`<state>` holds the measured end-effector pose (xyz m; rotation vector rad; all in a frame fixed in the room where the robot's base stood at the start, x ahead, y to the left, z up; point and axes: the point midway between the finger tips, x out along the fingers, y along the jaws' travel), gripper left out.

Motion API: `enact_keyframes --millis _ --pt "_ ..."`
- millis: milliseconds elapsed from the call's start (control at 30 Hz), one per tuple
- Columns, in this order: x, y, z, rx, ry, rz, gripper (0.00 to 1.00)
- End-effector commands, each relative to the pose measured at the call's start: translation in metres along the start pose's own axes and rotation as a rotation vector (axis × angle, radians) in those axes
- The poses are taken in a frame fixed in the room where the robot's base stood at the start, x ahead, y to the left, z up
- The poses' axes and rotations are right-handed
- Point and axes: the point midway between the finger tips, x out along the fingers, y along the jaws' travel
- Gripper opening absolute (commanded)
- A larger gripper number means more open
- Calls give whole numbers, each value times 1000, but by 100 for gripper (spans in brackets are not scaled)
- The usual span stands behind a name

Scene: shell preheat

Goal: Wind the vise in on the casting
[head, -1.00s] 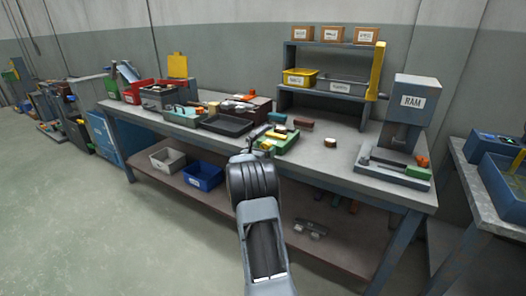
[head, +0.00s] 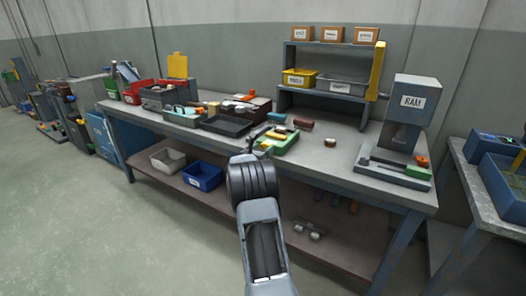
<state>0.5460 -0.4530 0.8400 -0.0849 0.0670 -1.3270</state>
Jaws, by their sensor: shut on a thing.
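My gripper (head: 266,133) is small and partly hidden behind my own arm, over the middle of the bench. It is at the left side of a green fixture or tray (head: 284,146) with small parts on it. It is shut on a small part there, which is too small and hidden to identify. A grey press marked RAM (head: 416,104) stands at the bench's right end. A low grey base (head: 392,170) in front of it carries an orange knob (head: 422,161) and a green block (head: 417,171). I cannot tell for certain which piece is the vise or the casting.
A brown block (head: 303,124) and a short round part (head: 330,142) lie right of the green fixture. A black tray (head: 226,126) is to its left. A grey shelf (head: 330,45) with bins stands behind. The bench front between fixture and press is clear.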

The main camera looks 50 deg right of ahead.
Motion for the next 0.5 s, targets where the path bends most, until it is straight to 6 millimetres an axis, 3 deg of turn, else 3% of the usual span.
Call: enact_keyframes --millis 267,500 --pt "2 0 -6 96 -1 0 34" --pt "2 -2 -8 282 -2 -1 34"
